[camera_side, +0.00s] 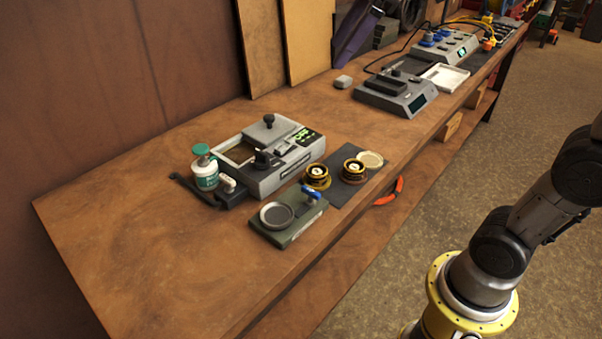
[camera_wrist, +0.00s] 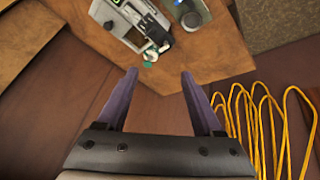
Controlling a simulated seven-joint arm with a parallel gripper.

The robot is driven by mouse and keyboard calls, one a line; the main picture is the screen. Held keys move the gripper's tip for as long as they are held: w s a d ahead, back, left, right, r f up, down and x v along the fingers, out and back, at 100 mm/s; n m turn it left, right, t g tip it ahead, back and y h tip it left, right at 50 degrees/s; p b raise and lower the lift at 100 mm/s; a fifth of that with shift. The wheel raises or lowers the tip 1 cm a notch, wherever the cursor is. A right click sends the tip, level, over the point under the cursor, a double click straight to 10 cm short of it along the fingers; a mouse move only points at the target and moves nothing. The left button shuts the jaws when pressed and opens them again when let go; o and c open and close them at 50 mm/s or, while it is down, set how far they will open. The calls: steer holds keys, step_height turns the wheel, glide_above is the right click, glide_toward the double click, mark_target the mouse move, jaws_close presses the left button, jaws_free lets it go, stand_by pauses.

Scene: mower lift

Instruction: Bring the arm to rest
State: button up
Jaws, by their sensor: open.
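My gripper (camera_wrist: 160,74) shows in the wrist view with its two purple fingers wide apart and nothing between them. Past the fingertips lies the wooden bench (camera_wrist: 70,90), with a grey device (camera_wrist: 122,22) near the top of the picture. In the side view my arm (camera_side: 497,248) rises at the right, beside the bench (camera_side: 130,235).
The grey device (camera_side: 262,178), a green-capped bottle (camera_side: 204,170), a green block with a round dish (camera_side: 278,217) and two brass-coloured round parts (camera_side: 318,177) stand on the bench. Yellow cable loops (camera_wrist: 270,120) show at the wrist view's right. The bench's near left is bare.

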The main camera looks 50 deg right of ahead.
steer(key=s+d+f+m+h, duration=0.1)
steer(key=s+f+m, duration=0.7)
steer(key=s+f, duration=0.8)
steer(key=shift+s+f+h, duration=0.3)
steer(key=shift+s+h, duration=0.05)
steer(key=shift+h, duration=0.05)
steer(key=shift+c, duration=0.2)
stand_by(1.4)
